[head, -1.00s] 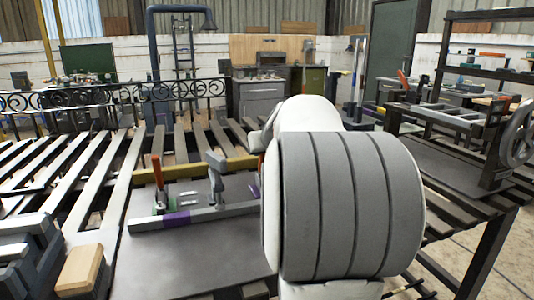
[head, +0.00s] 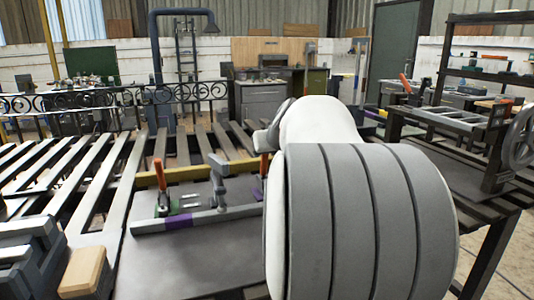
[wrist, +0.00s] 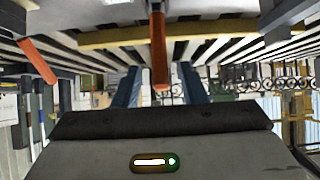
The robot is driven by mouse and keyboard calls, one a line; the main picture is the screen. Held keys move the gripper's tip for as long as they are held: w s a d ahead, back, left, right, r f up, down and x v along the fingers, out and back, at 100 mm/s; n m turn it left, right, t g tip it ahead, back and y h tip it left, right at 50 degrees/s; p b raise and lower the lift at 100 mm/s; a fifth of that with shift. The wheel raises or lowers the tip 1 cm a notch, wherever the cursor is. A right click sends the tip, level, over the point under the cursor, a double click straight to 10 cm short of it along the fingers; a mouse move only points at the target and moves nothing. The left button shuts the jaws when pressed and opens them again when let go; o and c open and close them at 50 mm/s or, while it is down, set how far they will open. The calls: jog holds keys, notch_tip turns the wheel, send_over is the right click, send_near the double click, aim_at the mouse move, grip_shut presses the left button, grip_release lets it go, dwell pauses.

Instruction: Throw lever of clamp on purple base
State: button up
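A purple patch (head: 180,221) is on the grey bar in front. In the wrist view, an orange lever (wrist: 158,50) lies in line with the gap of my gripper (wrist: 162,86), whose dark blue fingers are apart. I cannot tell whether they touch it. Another orange lever (wrist: 38,60) slants at the left. My gripper is hidden in the head view.
A grey post (head: 219,180) stands on the bar between the levers. A yellow rail (head: 205,172) runs behind. Slatted bench bars (head: 95,190) lie at left, and a wooden block (head: 85,272) sits front left. A bench with a handwheel (head: 520,140) is at right.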

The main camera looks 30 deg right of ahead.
jog(key=v, duration=0.4)
jog(key=shift+s+r, duration=0.2)
jog(key=shift+s, duration=0.15)
